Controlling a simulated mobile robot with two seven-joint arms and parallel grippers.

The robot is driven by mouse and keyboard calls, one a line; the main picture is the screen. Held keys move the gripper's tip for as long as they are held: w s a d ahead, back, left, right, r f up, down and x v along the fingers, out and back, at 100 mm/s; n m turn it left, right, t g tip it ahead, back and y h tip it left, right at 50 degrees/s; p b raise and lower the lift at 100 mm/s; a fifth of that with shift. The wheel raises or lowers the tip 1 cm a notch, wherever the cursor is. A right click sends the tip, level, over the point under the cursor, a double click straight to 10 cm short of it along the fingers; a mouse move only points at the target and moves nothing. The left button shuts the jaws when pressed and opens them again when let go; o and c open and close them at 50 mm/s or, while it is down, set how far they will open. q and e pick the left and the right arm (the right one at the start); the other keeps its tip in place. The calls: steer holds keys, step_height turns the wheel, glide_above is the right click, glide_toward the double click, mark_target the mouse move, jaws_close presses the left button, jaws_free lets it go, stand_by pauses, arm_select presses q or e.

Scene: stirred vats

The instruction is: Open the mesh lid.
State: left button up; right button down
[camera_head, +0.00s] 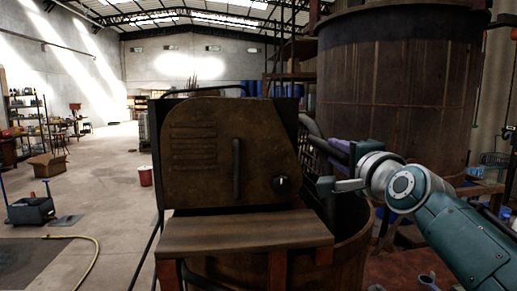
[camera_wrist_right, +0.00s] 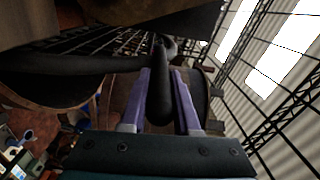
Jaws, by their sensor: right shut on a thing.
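The mesh lid shows in the right wrist view as a dark wire grid (camera_wrist_right: 95,40) at the upper left. A thick black bar handle (camera_wrist_right: 160,100) lies between the purple fingers of my right gripper (camera_wrist_right: 161,76), which is shut on it. In the head view, my right gripper (camera_head: 336,149) reaches in from the right, just right of the brown metal panel, above the vat (camera_head: 352,243). There the lid is mostly hidden behind the panel and my wrist, so its angle is hard to tell. My left gripper is not in view.
The brown metal panel (camera_head: 213,150) with a knob and a wooden step (camera_head: 245,231) stand left of my right gripper. A large wooden vat (camera_head: 397,85) rises behind my right arm. Open floor (camera_head: 105,185) lies to the left, with a yellow hose (camera_head: 94,262).

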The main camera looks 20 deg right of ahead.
steer(key=c, duration=0.7)
jaws_free()
steer(key=shift+o, duration=0.2)
steer(key=b+v, duration=0.3)
steer(key=v, duration=0.7)
steer(key=shift+w, duration=0.1)
